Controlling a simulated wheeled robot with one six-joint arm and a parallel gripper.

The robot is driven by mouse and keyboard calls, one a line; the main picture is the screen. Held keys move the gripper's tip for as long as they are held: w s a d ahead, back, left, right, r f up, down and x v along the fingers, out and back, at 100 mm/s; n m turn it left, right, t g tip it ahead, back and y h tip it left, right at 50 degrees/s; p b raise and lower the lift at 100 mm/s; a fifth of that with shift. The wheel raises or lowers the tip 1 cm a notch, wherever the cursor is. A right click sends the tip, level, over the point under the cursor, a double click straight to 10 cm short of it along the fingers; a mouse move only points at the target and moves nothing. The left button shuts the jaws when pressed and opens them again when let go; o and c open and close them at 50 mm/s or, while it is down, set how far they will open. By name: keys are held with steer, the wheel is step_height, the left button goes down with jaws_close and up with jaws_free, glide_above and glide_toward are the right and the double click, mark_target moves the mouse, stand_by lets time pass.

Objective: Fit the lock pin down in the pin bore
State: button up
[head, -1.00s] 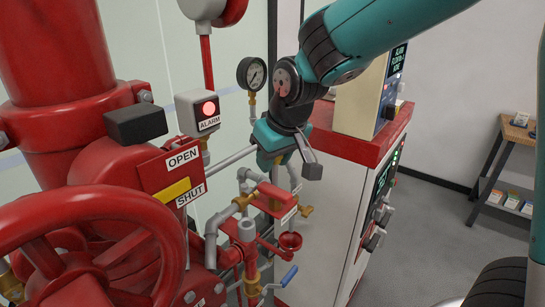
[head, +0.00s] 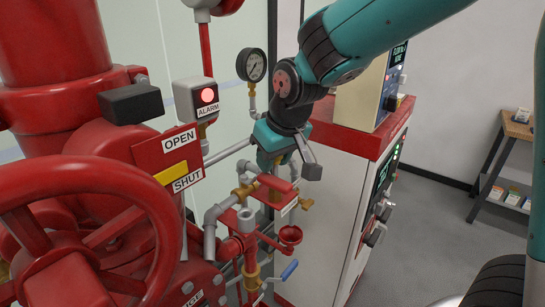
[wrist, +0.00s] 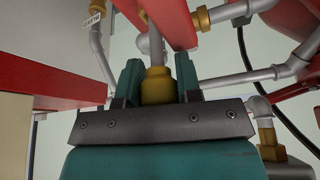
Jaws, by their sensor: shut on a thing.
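My gripper (head: 278,160) points down above the valve piping in the head view, beside the brass-and-grey fittings. In the wrist view its two teal fingers (wrist: 157,82) are closed on the brass head (wrist: 158,92) of the lock pin. The pin's grey shank (wrist: 155,50) extends away from the fingers toward a red bar (wrist: 170,22). In the head view the red lever (head: 276,184) lies just below my fingertips. The pin bore cannot be made out in either view, and I cannot tell whether the shank's tip touches anything.
A large red handwheel (head: 75,235) and an OPEN/SHUT plate (head: 168,160) stand left. The alarm box (head: 197,98) and pressure gauge (head: 251,65) are close behind my gripper. A red-topped cabinet (head: 345,142) stands right.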

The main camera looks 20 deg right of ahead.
steer(key=shift+r, duration=0.1)
steer(key=shift+r+p, duration=1.15)
steer(key=shift+r, duration=0.2)
